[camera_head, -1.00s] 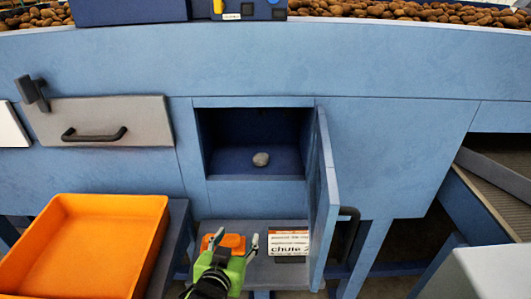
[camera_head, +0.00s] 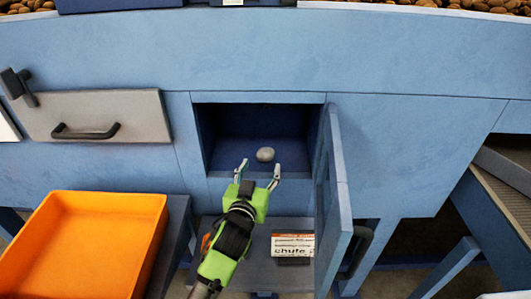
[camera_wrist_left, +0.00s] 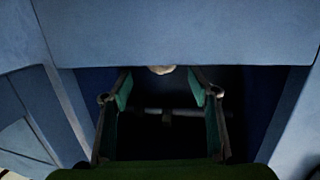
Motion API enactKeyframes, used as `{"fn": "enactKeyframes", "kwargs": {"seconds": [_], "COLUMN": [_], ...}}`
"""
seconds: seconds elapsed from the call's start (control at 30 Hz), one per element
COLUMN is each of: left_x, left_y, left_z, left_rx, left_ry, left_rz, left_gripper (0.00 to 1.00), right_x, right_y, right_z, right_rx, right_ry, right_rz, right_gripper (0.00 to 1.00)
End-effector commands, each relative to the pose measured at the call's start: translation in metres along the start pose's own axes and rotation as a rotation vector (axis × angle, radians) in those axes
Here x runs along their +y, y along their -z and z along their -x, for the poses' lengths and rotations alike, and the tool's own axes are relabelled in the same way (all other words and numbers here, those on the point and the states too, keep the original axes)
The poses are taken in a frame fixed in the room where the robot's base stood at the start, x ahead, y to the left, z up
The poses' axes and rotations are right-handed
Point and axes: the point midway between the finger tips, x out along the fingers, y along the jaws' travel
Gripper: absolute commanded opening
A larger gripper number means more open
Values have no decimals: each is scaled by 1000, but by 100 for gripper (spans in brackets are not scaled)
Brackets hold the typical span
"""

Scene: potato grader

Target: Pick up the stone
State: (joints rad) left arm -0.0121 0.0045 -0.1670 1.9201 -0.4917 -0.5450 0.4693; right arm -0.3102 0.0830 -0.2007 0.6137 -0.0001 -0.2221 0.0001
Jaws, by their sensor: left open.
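The grey stone (camera_head: 265,154) lies on the dark blue floor of an open compartment (camera_head: 222,153) in the blue machine. My left gripper (camera_head: 258,172) is open and empty, at the compartment's front edge, with its fingertips pointing in toward the stone. In the head view the stone shows just past and between the tips, apart from them. In the left wrist view the pale stone (camera_wrist_left: 161,70) shows between the open fingers (camera_wrist_left: 160,88), mostly hidden by a blue panel edge. My right gripper is not in view.
The compartment's blue door (camera_head: 333,200) stands open close to the right of my left arm. An orange tray (camera_head: 150,200) is at the left. A grey drawer front (camera_head: 98,116) is at upper left.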

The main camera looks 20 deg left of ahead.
Motion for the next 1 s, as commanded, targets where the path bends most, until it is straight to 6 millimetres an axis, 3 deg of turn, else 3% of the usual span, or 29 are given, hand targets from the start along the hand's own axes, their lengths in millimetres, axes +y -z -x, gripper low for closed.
{"fn": "enactKeyframes", "kwargs": {"seconds": [0.2,0.53,0.87,0.9,1.0], "left_x": [-1,-2,-2,-2,-2], "left_y": [1,-1,-3,-3,-3], "left_z": [-12,-50,-56,-56,-56], "left_rx": [-1,-1,-1,-1,-1], "left_ry": [1,0,0,0,0], "left_rz": [-1,0,1,1,1], "left_gripper": [55,55,55,52,26], "right_x": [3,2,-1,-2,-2], "right_y": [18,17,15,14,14], "right_z": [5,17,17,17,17], "right_rx": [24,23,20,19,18], "right_ry": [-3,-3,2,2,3], "right_rz": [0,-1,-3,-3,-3], "right_gripper": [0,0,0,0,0]}}
